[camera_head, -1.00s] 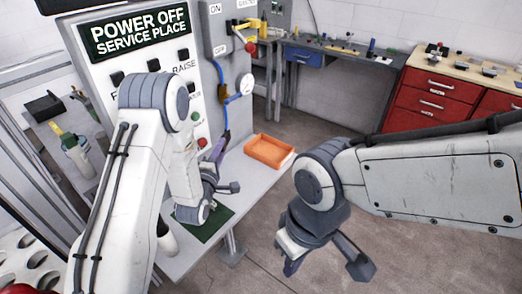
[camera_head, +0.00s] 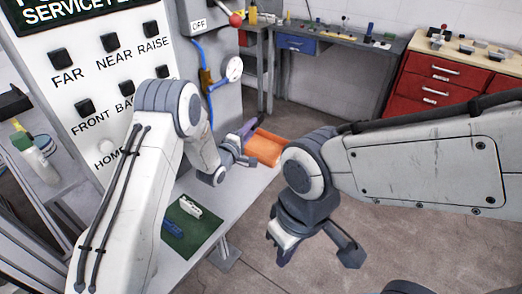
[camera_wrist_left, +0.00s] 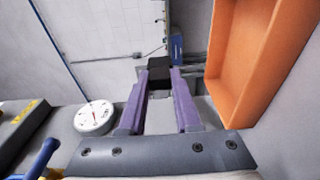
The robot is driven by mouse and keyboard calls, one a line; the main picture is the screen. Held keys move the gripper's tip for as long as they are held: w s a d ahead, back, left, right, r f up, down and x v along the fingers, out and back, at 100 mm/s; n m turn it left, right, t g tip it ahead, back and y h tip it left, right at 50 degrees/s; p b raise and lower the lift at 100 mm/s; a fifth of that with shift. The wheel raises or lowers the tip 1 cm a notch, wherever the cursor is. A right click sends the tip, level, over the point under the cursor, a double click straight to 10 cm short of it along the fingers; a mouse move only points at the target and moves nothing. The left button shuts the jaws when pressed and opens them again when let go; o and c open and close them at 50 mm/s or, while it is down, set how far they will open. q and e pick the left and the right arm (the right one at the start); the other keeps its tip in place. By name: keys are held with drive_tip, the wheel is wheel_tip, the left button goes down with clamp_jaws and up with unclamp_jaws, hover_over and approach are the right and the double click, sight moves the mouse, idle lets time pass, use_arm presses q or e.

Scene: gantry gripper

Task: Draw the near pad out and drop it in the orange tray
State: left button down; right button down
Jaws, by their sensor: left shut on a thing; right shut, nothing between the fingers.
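My left gripper (camera_head: 247,128) is beside the orange tray (camera_head: 264,148), at its left in the head view. In the left wrist view its purple fingers (camera_wrist_left: 160,100) are shut on a small black block, the pad (camera_wrist_left: 160,73), at their tips. The tray (camera_wrist_left: 245,60) lies to the right of the fingers there, apart from the pad. The pad cannot be made out in the head view. My right gripper (camera_head: 279,258) is shut and empty, low over the floor in front of the bench.
A green mat (camera_head: 205,232) on the grey bench bears a white part (camera_head: 190,207) and a blue piece (camera_head: 172,228). A panel with black buttons (camera_head: 90,85) stands at the left. A round gauge (camera_wrist_left: 95,117) is left of my left gripper. Red drawers (camera_head: 430,95) stand farther back.

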use_arm(q)
drive_tip(key=shift+a+f+b, duration=0.1)
drive_tip(key=shift+f+b, duration=0.45)
drive_tip(key=shift+f, duration=0.85)
drive_tip(key=c, duration=0.5)
unclamp_jaws()
drive_tip(key=shift+c, duration=0.2)
drive_tip(key=shift+s, duration=0.1)
drive_tip(key=b+v, duration=0.2)
drive_tip(key=v, duration=0.8)
drive_tip(key=shift+s+a+r, duration=0.1)
drive_tip(key=shift+s, duration=0.1)
